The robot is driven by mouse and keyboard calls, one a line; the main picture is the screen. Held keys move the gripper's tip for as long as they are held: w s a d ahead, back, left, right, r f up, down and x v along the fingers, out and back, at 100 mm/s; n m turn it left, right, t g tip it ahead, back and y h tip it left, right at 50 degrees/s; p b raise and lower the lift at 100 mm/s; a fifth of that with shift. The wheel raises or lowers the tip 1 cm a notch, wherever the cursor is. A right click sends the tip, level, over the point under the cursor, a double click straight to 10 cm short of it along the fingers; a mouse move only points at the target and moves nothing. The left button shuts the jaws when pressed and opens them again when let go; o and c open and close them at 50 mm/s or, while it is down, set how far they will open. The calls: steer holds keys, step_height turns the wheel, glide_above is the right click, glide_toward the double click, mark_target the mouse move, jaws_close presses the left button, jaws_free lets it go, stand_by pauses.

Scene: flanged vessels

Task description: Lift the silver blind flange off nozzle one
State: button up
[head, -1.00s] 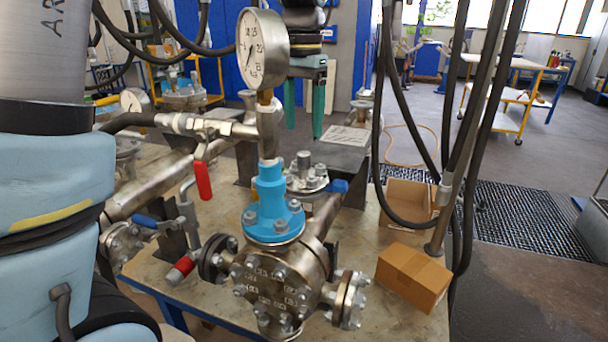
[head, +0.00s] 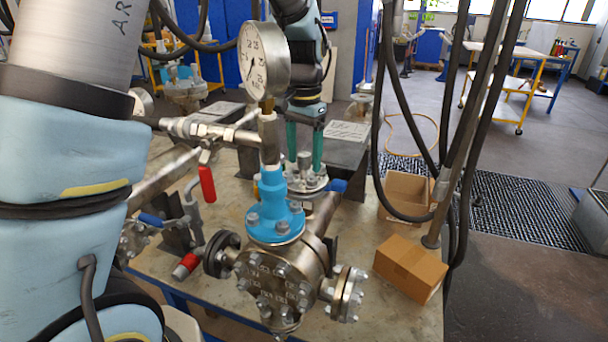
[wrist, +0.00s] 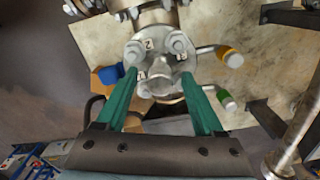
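The silver blind flange (head: 308,186) is a round bolted disc with a central knob, behind the blue valve body in the head view. In the wrist view the flange (wrist: 150,55) shows bolts, small white marked tags and the knob (wrist: 160,76) in the middle. My gripper (head: 304,166) has two green fingers pointing down over the flange. In the wrist view my gripper (wrist: 159,78) is open, one finger on each side of the knob, with gaps visible. Whether the fingertips touch the flange face cannot be told. The nozzle under the flange is mostly hidden.
The blue valve (head: 272,210) with a pressure gauge (head: 264,55) stands in front of the flange. A red-handled lever (head: 207,184) is to its left. Cardboard boxes (head: 410,270) lie on the right of the bench. Dark hoses (head: 455,130) hang at right.

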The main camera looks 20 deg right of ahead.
jaws_close()
stand_by(0.3)
steer(key=shift+r, duration=0.2)
